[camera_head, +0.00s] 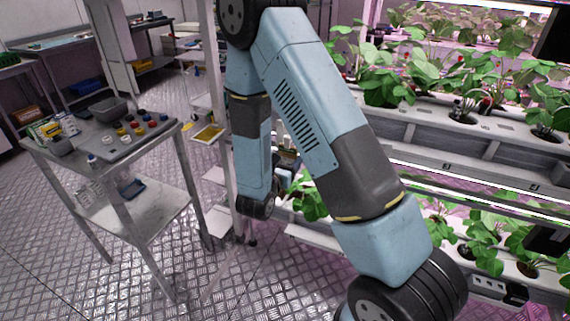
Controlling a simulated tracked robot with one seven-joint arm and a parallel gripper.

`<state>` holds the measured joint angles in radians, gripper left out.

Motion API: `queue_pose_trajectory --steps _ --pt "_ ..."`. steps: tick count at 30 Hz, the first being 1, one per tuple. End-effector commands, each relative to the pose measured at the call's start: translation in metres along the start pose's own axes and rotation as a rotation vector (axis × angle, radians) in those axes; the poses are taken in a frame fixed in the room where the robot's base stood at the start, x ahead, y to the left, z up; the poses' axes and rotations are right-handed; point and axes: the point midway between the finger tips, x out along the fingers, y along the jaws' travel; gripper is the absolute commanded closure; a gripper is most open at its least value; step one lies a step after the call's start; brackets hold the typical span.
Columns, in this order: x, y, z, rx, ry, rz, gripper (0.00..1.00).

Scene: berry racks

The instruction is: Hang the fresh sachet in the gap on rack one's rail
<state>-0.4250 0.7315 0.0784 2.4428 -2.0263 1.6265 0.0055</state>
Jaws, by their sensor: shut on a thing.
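My gripper is not visible. My arm folds down from the top centre, and its wrist end drops behind my thick upper link, which hides what lies beyond. No fresh sachet can be made out. A white berry rack (490,125) fills the right side, with leafy strawberry plants (425,75) set in its troughs. No gap on a rail can be made out, and my arm covers the rack's left part.
A metal cart (75,165) at the left bears small coloured-capped pots (135,127), a grey box (107,109) and packets (47,130). A post with narrow shelves holds a yellow tray (208,133) beside my arm. Benches stand at the back left. The plated floor (60,270) is clear in front.

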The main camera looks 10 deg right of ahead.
Motion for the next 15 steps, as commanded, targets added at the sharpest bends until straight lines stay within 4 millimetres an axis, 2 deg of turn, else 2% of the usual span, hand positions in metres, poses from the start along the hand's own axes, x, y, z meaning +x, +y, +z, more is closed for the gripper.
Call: queue_pose_trajectory --steps 15 --pt "0.034 0.000 0.000 0.000 0.000 -0.001 0.50"
